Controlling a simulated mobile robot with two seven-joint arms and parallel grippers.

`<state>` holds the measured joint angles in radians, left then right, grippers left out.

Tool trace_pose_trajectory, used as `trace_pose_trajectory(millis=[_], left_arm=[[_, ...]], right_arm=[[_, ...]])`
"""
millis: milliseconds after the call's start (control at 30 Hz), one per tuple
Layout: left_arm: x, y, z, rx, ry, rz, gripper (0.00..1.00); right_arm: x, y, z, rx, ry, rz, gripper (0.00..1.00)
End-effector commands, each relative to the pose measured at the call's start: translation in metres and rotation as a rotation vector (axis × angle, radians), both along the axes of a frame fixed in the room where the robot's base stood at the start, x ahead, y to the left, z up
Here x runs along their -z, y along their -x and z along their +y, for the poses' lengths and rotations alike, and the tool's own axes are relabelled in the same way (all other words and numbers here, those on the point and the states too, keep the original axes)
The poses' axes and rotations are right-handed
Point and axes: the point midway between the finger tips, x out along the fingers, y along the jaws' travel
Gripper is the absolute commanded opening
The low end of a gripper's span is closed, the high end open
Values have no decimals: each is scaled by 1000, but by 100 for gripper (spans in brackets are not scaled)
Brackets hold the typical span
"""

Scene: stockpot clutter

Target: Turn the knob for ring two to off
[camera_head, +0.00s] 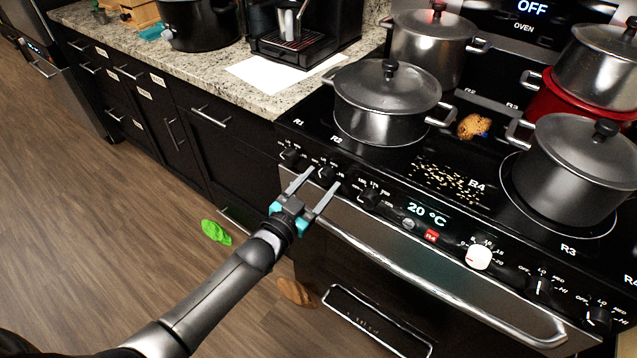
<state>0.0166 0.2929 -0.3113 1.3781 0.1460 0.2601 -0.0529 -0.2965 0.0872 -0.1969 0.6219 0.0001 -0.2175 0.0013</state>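The stove's front panel (455,225) carries a row of knobs. The second black knob from the left (327,172) is the one nearest the R2 mark; its pointer setting is too small to read. My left gripper (324,179) reaches up from the lower left. Its two fingers are spread, one on each side of this knob; I cannot tell whether they touch it. Other black knobs stand to the left (290,154) and right (370,194). A lidded steel pot (385,105) stands on the ring by the R2 mark. My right gripper is not in view.
A white knob (478,257) and a "20 °C" display (427,213) are farther right. The oven handle (420,275) runs below the panel. More pots (575,175) crowd the cooktop. A green cloth (216,232) and a brown item (297,292) lie on the floor.

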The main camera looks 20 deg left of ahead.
Motion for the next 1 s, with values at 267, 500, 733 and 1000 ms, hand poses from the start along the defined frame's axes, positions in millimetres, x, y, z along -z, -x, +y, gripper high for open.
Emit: trace_pose_trajectory(millis=[267,500,733,1000], left_arm=[[0,0,0,0,0,0,35],[0,0,0,0,0,0,8],[0,0,0,0,3,1,0],[-1,0,0,0,72,27,0]], right_arm=[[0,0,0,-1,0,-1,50],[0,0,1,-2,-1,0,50],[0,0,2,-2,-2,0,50],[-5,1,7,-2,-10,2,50]])
